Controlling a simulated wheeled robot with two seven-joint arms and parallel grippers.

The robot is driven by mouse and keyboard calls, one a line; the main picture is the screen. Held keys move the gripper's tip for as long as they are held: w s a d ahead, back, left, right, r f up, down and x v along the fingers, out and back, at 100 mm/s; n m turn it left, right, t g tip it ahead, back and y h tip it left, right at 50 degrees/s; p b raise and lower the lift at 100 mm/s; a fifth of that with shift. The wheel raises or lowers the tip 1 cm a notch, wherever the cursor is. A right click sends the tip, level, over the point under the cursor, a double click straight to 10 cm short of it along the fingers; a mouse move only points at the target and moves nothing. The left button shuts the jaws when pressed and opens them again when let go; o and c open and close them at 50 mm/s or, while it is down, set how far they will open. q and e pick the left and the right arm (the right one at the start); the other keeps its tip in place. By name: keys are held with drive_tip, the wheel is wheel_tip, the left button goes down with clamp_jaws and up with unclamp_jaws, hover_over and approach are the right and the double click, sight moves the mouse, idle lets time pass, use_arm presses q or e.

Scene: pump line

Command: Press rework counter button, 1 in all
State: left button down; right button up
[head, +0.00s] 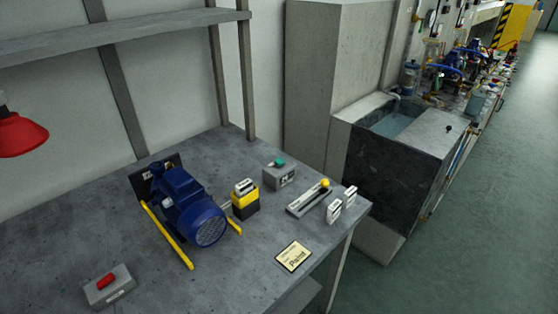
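Two button boxes stand on the grey workbench (110,235). One is a grey box (285,180) with a green button (280,162) on top, towards the back right of the bench. The other is a low grey box (118,291) with a red button or switch (106,280), at the front left. The labels on both are too small to read, so I cannot tell which is the rework counter. Neither of my grippers is in view.
A blue motor (186,202) on yellow rails fills the middle. Right of it are a yellow-black block (245,204), a yellow-knobbed slider (308,199), two white blocks (334,212) and a sign (294,257). A shelf (120,31) and red lamp (20,135) hang above.

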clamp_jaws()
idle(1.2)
